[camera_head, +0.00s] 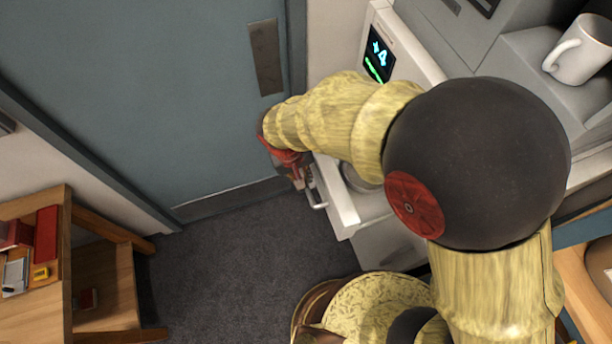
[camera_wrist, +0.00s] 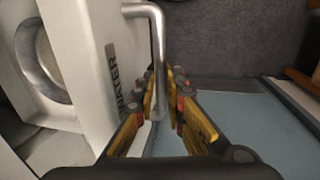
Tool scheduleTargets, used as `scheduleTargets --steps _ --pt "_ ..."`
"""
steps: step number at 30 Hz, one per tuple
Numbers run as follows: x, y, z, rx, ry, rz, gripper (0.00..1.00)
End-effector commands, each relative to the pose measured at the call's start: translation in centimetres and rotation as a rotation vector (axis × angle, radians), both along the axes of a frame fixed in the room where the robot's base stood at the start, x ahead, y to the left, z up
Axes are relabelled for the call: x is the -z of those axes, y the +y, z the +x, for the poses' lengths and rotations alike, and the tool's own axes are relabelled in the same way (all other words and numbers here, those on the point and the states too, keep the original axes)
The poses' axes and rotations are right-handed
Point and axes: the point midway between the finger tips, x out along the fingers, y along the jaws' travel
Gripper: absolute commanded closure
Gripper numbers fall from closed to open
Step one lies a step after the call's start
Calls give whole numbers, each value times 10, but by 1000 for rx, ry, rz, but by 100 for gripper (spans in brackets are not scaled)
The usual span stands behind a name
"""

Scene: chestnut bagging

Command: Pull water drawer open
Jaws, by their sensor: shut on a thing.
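The water drawer (camera_head: 338,203) is a white drawer that stands out from the white machine. Its front carries the word WATER in the wrist view (camera_wrist: 98,75). A round metal-rimmed opening (camera_wrist: 42,60) shows inside it, partly hidden by my arm in the head view. The drawer's metal bar handle (camera_wrist: 157,45) runs between my fingers. My gripper (camera_wrist: 163,105) is shut on this handle, with a yellow finger on each side. In the head view my gripper (camera_head: 298,178) is at the drawer's front, its fingertips small and partly hidden.
The machine has a lit display (camera_head: 379,55). A white mug (camera_head: 580,50) sits at the upper right. A blue-grey door (camera_head: 150,90) stands behind my gripper. A wooden shelf unit (camera_head: 100,270) with red items is at the lower left. The dark carpet (camera_head: 230,250) in front is clear.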

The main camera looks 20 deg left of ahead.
Motion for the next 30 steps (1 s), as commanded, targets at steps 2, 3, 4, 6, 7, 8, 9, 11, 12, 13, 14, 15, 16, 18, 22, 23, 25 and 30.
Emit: scheduleTargets --steps 2,3,4,6,7,8,9,11,12,13,14,15,16,18,22,23,25,30 --pt "0 0 0 0 -1 1 100" --pt "0 0 0 0 -1 1 100" --pt "0 0 0 0 -1 1 100" --pt "0 0 0 0 -1 1 85" --pt "0 0 0 0 -1 1 83" --pt "0 0 0 0 -1 1 82" --pt "0 0 0 0 -1 1 79" --pt "0 0 0 0 -1 1 76" --pt "0 0 0 0 -1 1 74" --pt "0 0 0 0 -1 1 72" --pt "0 0 0 0 -1 1 70" --pt "0 0 0 0 -1 1 70" --pt "0 0 0 0 -1 1 70" --pt "0 0 0 0 -1 1 70" --pt "0 0 0 0 -1 1 70" --pt "-1 0 0 0 -1 1 70" --pt "-5 1 0 0 -1 2 70" --pt "-28 6 -2 -1 -3 4 70"
